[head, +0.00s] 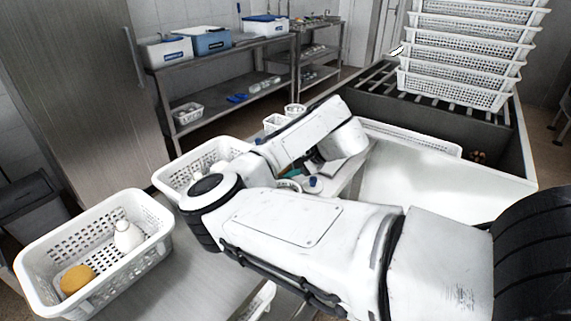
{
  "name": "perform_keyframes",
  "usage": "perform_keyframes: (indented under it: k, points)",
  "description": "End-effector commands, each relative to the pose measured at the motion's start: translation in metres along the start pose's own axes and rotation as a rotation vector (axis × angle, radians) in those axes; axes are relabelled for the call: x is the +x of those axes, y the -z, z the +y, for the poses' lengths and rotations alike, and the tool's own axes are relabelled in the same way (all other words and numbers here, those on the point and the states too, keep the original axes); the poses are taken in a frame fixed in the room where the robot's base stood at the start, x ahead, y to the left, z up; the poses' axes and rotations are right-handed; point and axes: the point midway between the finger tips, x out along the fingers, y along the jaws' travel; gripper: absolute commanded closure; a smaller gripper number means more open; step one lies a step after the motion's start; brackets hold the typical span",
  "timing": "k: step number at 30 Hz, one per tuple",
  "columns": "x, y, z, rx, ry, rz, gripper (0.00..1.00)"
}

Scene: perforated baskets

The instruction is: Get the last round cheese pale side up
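A rounded orange-yellow piece (77,279), possibly the round cheese, lies in the near-left corner of a white perforated basket (40,250). Its visible surface is orange-yellow; no pale side shows, and I cannot tell how it is turned. My arm crosses the middle of the head view, its elbow to the right of this basket and its forearm reaching back to the right. My gripper is hidden behind my own arm, so its fingers and anything in them do not show. No other round cheese can be made out.
A white bottle-like item (128,236) stands in the same basket. A second white basket (172,180) sits behind it, partly covered by my arm. The steel table (190,285) is bare between basket and arm. Stacked white baskets (460,60) stand at the back right.

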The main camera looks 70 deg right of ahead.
Motion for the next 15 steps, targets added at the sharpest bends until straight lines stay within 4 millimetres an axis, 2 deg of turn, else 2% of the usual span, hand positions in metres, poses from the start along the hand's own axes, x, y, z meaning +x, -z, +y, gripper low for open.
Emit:
perform_keyframes:
  k: [1, 15]
  points:
    - [0.0003, -0.0004, 0.0076, 0.01, -0.013, -0.001, 0.33]
    - [-0.0048, 0.0, 0.0108, 0.014, -0.018, 0.0, 0.33]
